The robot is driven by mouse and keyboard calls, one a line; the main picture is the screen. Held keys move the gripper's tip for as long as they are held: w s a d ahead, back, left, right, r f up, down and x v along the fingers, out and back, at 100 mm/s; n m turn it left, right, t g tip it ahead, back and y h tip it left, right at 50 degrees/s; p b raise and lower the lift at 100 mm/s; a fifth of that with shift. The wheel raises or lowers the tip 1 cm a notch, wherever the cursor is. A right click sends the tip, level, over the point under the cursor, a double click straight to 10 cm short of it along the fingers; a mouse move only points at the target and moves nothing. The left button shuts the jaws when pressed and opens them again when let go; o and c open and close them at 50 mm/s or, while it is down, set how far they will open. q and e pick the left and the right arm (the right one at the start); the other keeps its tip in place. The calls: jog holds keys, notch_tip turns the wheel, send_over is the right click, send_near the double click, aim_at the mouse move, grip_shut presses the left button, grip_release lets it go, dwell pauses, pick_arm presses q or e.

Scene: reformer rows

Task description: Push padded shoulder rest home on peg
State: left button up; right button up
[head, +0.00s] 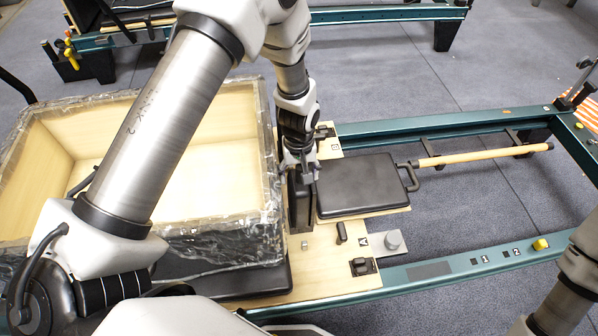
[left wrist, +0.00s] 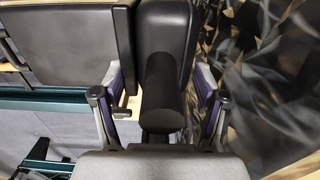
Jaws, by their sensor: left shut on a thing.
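The padded shoulder rest (head: 301,208) is a black upright block at the left edge of the wooden carriage board (head: 318,262), beside the black headrest pad (head: 360,184). My left gripper (head: 300,172) comes down on it from above and is shut on it. In the left wrist view the shoulder rest (left wrist: 166,30) and its dark round part (left wrist: 163,95) lie between the two fingers of my left gripper (left wrist: 157,105). The peg and the underside of the rest are hidden, so I cannot tell how far down it sits. My right gripper is out of view.
A wooden box with a crinkled, shiny wrapped rim (head: 225,240) stands close on the left. A wooden pole (head: 485,156) lies right of the headrest. Teal rails (head: 470,262) border the frame.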

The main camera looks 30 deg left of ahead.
pick_arm(q)
jog(key=shift+f, duration=0.2)
jog(key=o, duration=1.7)
notch_tip(320, 180, up, 12)
jog(key=shift+d, duration=0.1)
